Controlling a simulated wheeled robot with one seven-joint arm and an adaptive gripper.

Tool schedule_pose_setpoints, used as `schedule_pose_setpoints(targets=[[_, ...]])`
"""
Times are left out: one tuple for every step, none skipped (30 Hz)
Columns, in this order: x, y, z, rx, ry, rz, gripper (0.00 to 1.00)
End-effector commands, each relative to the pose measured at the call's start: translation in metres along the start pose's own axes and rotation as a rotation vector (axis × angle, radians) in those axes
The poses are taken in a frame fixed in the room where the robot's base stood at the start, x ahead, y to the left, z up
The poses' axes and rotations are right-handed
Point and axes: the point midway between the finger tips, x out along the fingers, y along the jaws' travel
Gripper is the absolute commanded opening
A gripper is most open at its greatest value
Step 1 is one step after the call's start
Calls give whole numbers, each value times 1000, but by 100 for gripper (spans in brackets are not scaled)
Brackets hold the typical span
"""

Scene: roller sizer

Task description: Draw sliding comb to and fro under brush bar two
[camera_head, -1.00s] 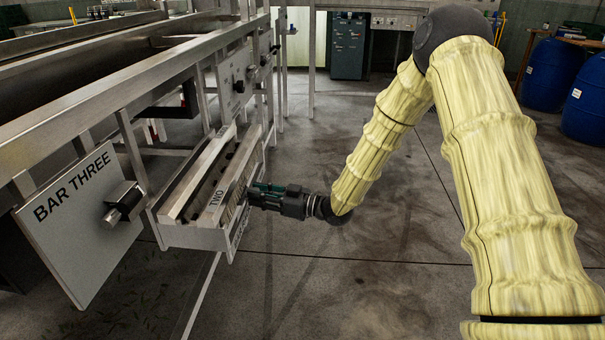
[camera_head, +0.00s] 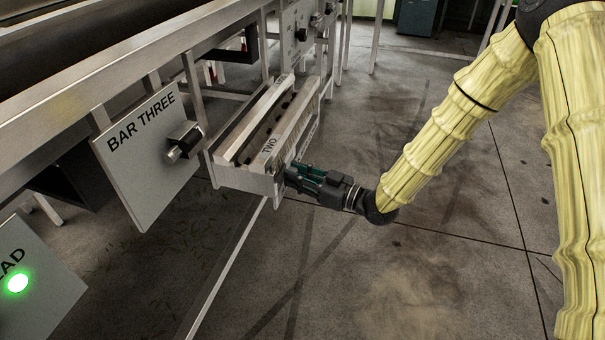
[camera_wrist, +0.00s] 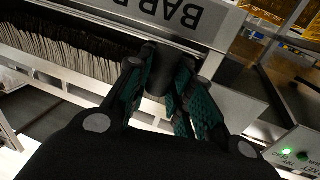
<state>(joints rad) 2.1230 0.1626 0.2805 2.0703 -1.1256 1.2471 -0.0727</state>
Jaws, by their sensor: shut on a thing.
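Brush bar two (camera_head: 285,128) is a long pale metal unit marked TWO, jutting from the machine's frame in the head view. In the wrist view its dark bristles (camera_wrist: 75,50) hang in a row beside a metal plate (camera_wrist: 185,18) with upside-down lettering that begins BAR. My gripper (camera_head: 287,177) is at the unit's near right side. In the wrist view my gripper (camera_wrist: 160,88) has its green-padded fingers closed around a dark round knob (camera_wrist: 157,80) just by the plate. The knob seems to be the comb's handle; the comb itself cannot be clearly made out.
The BAR THREE plate (camera_head: 145,150) with its own dark knob (camera_head: 183,141) stands close to the left. A panel with a green light (camera_head: 30,285) is at the lower left. The machine's frame rail (camera_head: 120,75) runs behind. The floor (camera_head: 400,280) to the right is clear.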

Motion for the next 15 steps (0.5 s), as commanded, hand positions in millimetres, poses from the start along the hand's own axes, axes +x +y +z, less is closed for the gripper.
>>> schedule_pose_setpoints(targets=[[0,-5,2,5,-2,-9,0],[0,-6,2,5,-2,-9,0],[0,-6,2,5,-3,-10,0],[0,-6,2,5,-3,-10,24],[-1,-6,2,6,-3,-10,30],[-1,-6,2,6,-3,-10,37],[-1,-6,2,5,-3,-9,42],[-1,-5,2,5,-3,-9,44],[-1,-4,2,5,-2,-7,44],[-2,-4,2,5,-2,-6,44],[-2,-4,2,4,-2,-6,44],[-2,-4,1,4,-2,-5,44],[-2,-3,1,4,-2,-5,44],[-2,-3,1,4,-2,-5,44],[-2,-3,1,4,-2,-4,44]])
